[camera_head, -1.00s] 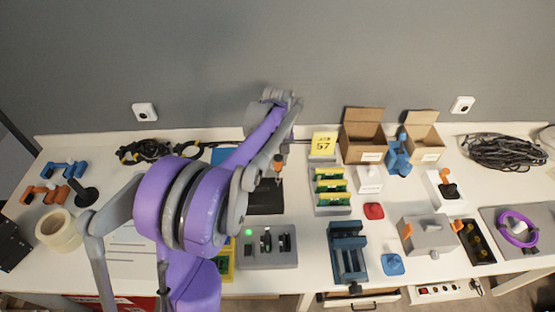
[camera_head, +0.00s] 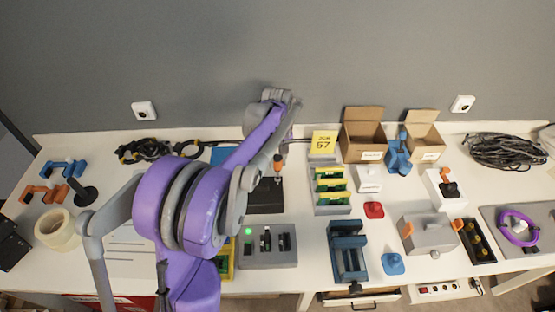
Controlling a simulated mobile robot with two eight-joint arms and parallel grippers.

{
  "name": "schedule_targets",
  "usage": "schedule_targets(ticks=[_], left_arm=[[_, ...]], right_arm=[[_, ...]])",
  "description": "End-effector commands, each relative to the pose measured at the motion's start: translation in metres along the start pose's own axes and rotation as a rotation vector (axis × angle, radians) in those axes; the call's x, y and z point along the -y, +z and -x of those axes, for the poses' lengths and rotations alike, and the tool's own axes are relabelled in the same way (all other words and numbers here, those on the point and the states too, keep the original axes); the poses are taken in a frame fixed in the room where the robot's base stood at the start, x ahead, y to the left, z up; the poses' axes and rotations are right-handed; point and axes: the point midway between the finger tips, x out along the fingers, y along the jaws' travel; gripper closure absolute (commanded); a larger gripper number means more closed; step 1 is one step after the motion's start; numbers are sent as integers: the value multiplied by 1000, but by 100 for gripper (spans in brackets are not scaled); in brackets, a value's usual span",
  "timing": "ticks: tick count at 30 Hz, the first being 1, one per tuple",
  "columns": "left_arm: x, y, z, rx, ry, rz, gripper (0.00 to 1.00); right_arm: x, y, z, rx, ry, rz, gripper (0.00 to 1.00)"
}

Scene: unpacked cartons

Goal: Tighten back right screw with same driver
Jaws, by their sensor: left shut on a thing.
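My left arm reaches in from the lower left, over the table. Its gripper (camera_head: 279,156) is shut on the orange-handled driver (camera_head: 278,167), just above a dark flat block (camera_head: 265,199). The driver looks upright, with its tip down over the block's back right part. I cannot tell whether the tip touches a screw. The screws are too small to make out, and my arm hides the block's left side. My right gripper is not in view.
A grey fixture (camera_head: 268,260) with dark slots and a green light stands in front of the block. To the right are a rack with green boards (camera_head: 330,208), a blue fixture (camera_head: 347,272) and open cartons (camera_head: 362,142). A tape roll (camera_head: 57,238) lies at left.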

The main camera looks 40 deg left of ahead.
Motion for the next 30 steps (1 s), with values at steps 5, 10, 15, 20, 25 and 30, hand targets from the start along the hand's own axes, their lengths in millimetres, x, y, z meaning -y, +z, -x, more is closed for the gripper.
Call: schedule_targets(ticks=[5, 10, 15, 20, 25, 30], left_arm=[[0, 0, -4, 0, 0, 0, 100], [0, 0, -8, 0, 0, 0, 100], [0, 0, -11, 0, 0, 0, 100], [0, 0, -14, 0, 0, 0, 100], [0, 0, -18, 0, 0, 0, 100], [0, 0, -21, 0, 0, 0, 100]], right_arm=[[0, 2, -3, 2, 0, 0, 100], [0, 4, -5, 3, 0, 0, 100], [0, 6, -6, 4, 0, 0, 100], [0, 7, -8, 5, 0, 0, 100], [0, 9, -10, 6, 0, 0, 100], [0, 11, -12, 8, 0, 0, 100]])
